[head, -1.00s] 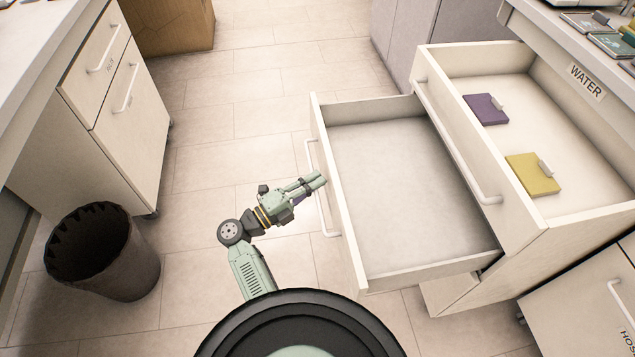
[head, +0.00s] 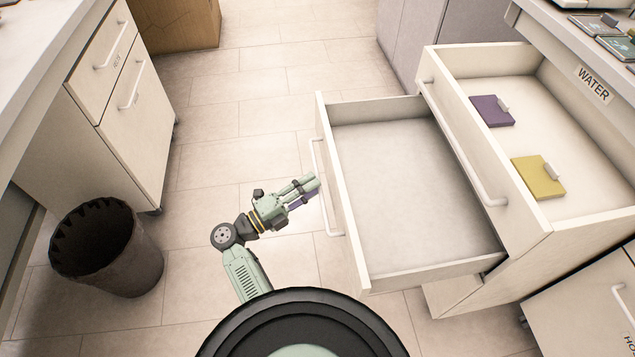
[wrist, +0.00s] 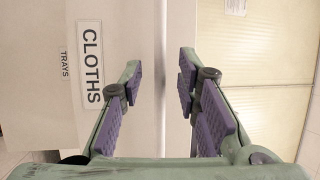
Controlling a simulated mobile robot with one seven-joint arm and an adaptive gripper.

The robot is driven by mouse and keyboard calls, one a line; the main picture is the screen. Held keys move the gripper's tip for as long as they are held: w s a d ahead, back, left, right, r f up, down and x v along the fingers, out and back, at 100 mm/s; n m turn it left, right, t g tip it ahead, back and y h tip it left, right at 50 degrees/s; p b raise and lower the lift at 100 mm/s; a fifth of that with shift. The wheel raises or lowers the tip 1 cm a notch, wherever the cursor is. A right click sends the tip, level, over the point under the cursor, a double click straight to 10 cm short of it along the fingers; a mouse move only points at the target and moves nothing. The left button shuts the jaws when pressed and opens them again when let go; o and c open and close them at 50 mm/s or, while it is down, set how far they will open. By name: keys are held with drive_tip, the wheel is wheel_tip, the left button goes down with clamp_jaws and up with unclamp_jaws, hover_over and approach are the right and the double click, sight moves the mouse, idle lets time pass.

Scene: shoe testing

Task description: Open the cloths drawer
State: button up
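The lower drawer (head: 405,193) in the head view is pulled well out and its inside looks empty. Its front handle (head: 332,222) faces left, toward my gripper. My gripper (head: 312,184) is just left of this front, its fingertips close to the handle. In the wrist view my gripper (wrist: 160,78) is open, with a clear gap between the purple-padded fingers and nothing held. A CLOTHS label (wrist: 90,65) shows on a pale panel left of the fingers, with a smaller TRAYS label (wrist: 65,77) farther left.
The upper drawer (head: 477,165) is also out and holds a purple item (head: 490,111) and a yellow item (head: 536,180). A WATER label (head: 592,84) is on the worktop edge. A dark bin (head: 110,255) and cabinet (head: 125,110) stand left; the middle floor is clear.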

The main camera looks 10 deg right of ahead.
drive_tip(key=v, duration=0.9)
drive_tip(key=shift+a, duration=0.15)
